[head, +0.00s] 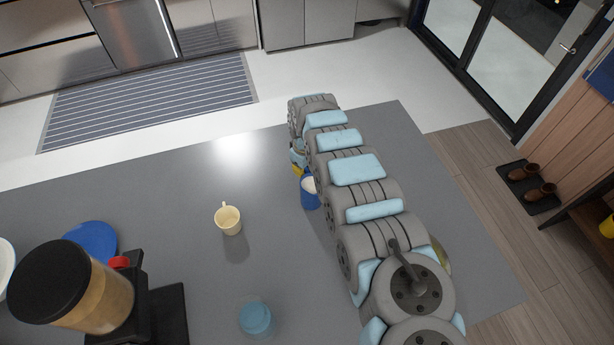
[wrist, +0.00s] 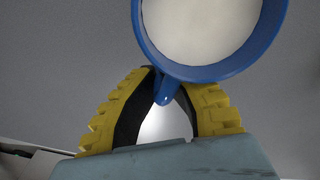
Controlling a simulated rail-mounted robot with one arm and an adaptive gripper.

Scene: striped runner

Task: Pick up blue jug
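The blue jug (head: 310,200) stands on the grey counter, partly hidden behind my arm in the head view. Its inside is pale. In the wrist view the jug (wrist: 146,42) fills the top, with its round opening facing the camera. Its short blue handle (wrist: 163,97) points down toward my gripper (wrist: 166,82). The yellow fingers with black pads come close together at the handle and look shut on it. In the head view my gripper (head: 297,168) is mostly hidden by my arm. I cannot tell whether the jug touches the counter.
A cream mug (head: 229,221) stands left of the jug. A light blue cup (head: 256,318) is near the front. A coffee machine (head: 165,315), a blue plate (head: 92,240) and a white dish (head: 5,268) are at the left. The counter (head: 170,205) around the mug is clear.

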